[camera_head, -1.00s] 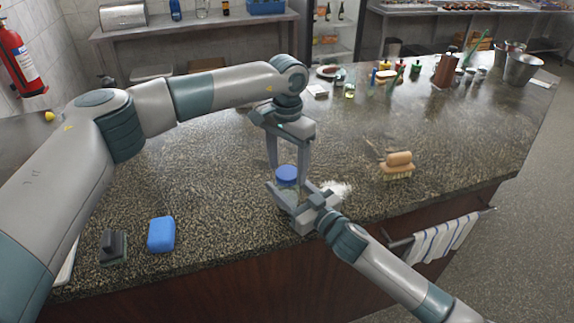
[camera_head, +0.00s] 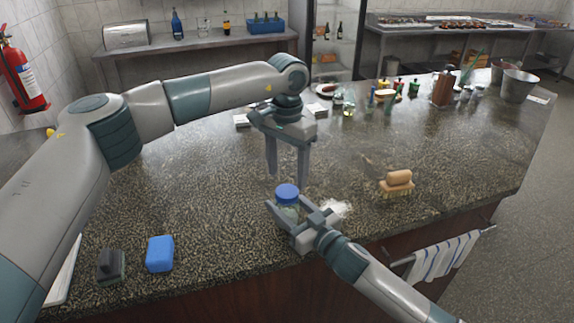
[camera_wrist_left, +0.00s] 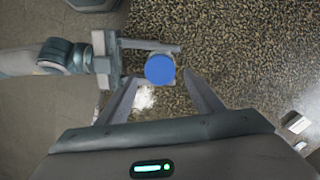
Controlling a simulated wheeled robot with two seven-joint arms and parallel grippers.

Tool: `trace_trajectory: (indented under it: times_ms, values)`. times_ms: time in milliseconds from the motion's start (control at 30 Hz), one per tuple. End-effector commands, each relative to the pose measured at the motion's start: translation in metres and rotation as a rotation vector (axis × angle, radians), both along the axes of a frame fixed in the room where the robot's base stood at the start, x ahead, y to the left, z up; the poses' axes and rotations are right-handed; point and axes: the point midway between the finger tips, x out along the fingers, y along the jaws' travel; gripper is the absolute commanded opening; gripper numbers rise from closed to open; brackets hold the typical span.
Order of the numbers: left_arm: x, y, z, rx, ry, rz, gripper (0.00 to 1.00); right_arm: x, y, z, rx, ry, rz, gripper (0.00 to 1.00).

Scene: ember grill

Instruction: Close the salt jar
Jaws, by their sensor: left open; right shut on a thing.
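The salt jar (camera_head: 288,210) is a small clear jar standing upright near the counter's front edge. Its blue lid (camera_head: 287,191) sits on top; the lid also shows from above in the left wrist view (camera_wrist_left: 160,69). I cannot tell whether the lid is fully tightened. My right gripper (camera_head: 287,213) is shut around the jar's body from the front right. My left gripper (camera_head: 287,178) points down just above and behind the lid, its fingers open and apart from it.
Spilled white salt (camera_head: 335,208) lies right of the jar. A wooden brush (camera_head: 397,183) is farther right. A blue block (camera_head: 160,254) and a dark-handled scrubber (camera_head: 110,264) lie at the left. Bottles and pots stand at the far right. The counter between is mostly clear.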

Motion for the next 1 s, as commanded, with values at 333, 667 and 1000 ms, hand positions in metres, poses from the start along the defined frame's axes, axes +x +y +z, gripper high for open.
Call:
trace_trajectory:
  times_ms: [333, 667, 1000]
  values:
    - [0.000, 0.000, 0.003, 0.000, 0.000, 0.318, 0.60, 0.000, 0.000, -0.001, 0.000, 0.001, 0.000, 0.00]
    - [0.000, 0.000, 0.007, 0.000, 0.000, 0.813, 0.60, 0.000, 0.000, -0.001, 0.000, 0.001, 0.000, 0.00]
    - [0.000, -0.001, 0.012, 0.000, 0.000, 1.329, 0.60, 0.000, 0.000, -0.001, 0.000, 0.001, 0.000, 0.00]
